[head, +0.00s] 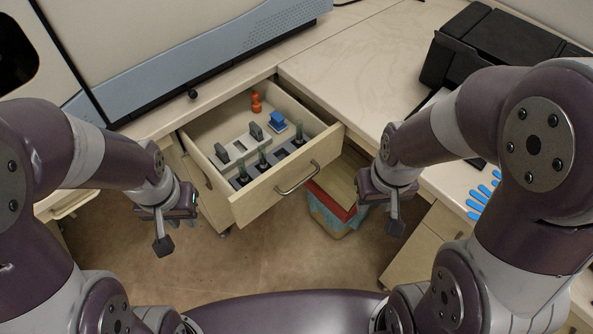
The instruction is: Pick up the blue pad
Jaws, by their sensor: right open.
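The small blue pad (277,122) lies inside the open drawer (290,182), towards its back right, beside a grey block. My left gripper (167,226) hangs in front of the drawer's left side, apart from the pad. Its finger gap is not clear from this angle. My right gripper (388,208) is open, to the right of the drawer front and apart from the pad. I see nothing held in it.
The drawer also holds an orange-red object (256,103), grey holders and several dark-green vials (263,158). A large instrument (190,50) stands behind. A bin (335,213) stands below the drawer's right. The counter (350,80) right of the drawer is largely clear.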

